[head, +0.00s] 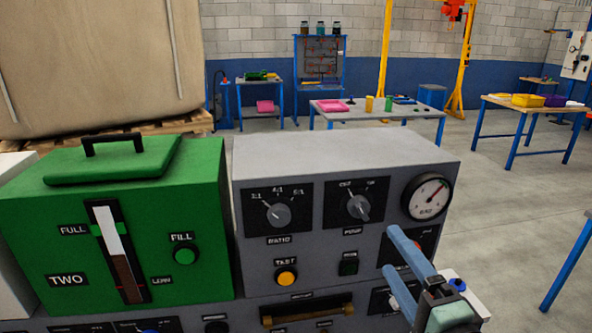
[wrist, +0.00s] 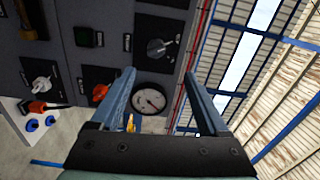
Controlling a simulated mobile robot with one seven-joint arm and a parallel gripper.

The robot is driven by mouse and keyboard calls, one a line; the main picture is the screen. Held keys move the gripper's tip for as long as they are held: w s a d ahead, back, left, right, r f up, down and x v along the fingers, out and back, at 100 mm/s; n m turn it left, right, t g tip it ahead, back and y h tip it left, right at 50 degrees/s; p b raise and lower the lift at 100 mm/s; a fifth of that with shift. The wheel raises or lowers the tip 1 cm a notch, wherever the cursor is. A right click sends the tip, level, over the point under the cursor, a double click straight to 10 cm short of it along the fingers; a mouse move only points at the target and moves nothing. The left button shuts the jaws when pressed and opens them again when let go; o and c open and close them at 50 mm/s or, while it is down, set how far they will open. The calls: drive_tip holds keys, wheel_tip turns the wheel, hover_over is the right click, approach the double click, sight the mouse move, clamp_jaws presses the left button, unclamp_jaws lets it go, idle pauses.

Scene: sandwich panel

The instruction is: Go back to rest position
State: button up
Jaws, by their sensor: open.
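My gripper (head: 391,252) is at the lower right of the head view, in front of the right end of the grey control panel (head: 345,150). Its two blue-grey fingers are apart with nothing between them. In the wrist view the open gripper (wrist: 158,76) has the round gauge (wrist: 149,99) showing between its fingers. The grey panel also carries a RATIO knob (head: 279,214), a second knob (head: 358,207) and an orange TEST button (head: 286,278). My fingers partly cover the panel's lower right, including a red control there. I cannot tell whether they touch it.
A green machine (head: 150,220) with a black handle stands left of the panel. A large beige load (head: 100,60) on a pallet is behind it. Worktables (head: 380,113) and a yellow hoist frame (head: 462,60) stand farther back. Open floor (head: 510,220) lies to the right.

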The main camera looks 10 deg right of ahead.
drive_tip(key=a+r+n+t, duration=0.2)
drive_tip(key=a+r+n, duration=0.35)
drive_tip(key=r, duration=0.35)
drive_tip(key=a+r+n+t, duration=0.2)
drive_tip(key=a+r+n, duration=0.35)
drive_tip(key=r, duration=0.45)
drive_tip(key=s+a+r+n+t, duration=0.5)
drive_tip(key=s+a+r, duration=0.3)
drive_tip(key=r, duration=0.5)
drive_tip(key=shift+s+a+n+h, duration=0.15)
drive_tip(key=shift+s+n+h, duration=0.15)
drive_tip(key=shift+s+n, duration=0.15)
drive_tip(key=shift+w+f, duration=0.1)
